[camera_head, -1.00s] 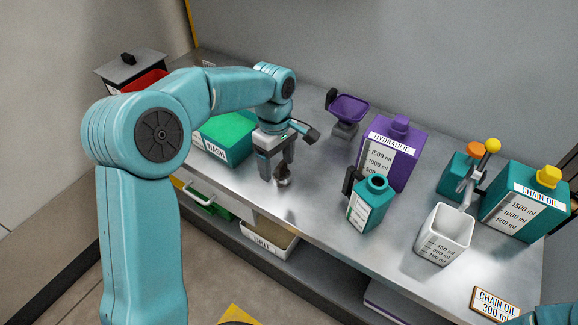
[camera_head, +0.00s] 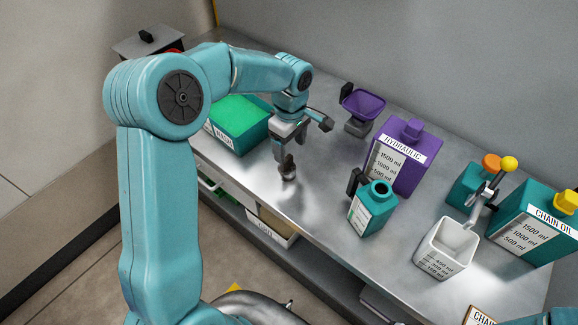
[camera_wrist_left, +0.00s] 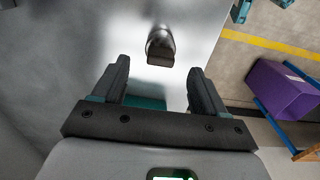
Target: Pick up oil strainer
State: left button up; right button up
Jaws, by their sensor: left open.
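A small dark metal piece, apparently the oil strainer (camera_head: 289,174), stands on the steel bench under my left gripper (camera_head: 286,164). In the left wrist view the strainer (camera_wrist_left: 160,46) is a rounded metal cup with a dark flat block on its near side. It lies ahead of my left fingertips (camera_wrist_left: 154,75), roughly midway between their lines, with a gap in front of them. My left gripper is open and empty. In the head view its fingers partly hide the strainer's top. My right gripper is out of view.
Left of the gripper is a teal wash tub (camera_head: 240,127). The bench's front edge is close.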

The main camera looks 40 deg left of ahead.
aim_at(287, 158)
pick_arm(q)
jog(key=shift+s+f, duration=0.1)
jog(key=shift+f, duration=0.45)
jog(key=shift+s+a+f, duration=0.15)
jog(key=shift+a+f, duration=0.1)
jog(key=shift+f, duration=0.3)
notch_tip(287, 158, down, 4)
jog(key=shift+a+p, duration=0.15)
jog(key=shift+p, duration=0.7)
jog(key=shift+a+f, duration=0.1)
jog(key=shift+f, duration=0.25)
jog(key=c, duration=0.6)
grip_shut()
jog(key=shift+w+r, duration=0.1)
jog(key=shift+w, duration=0.1)
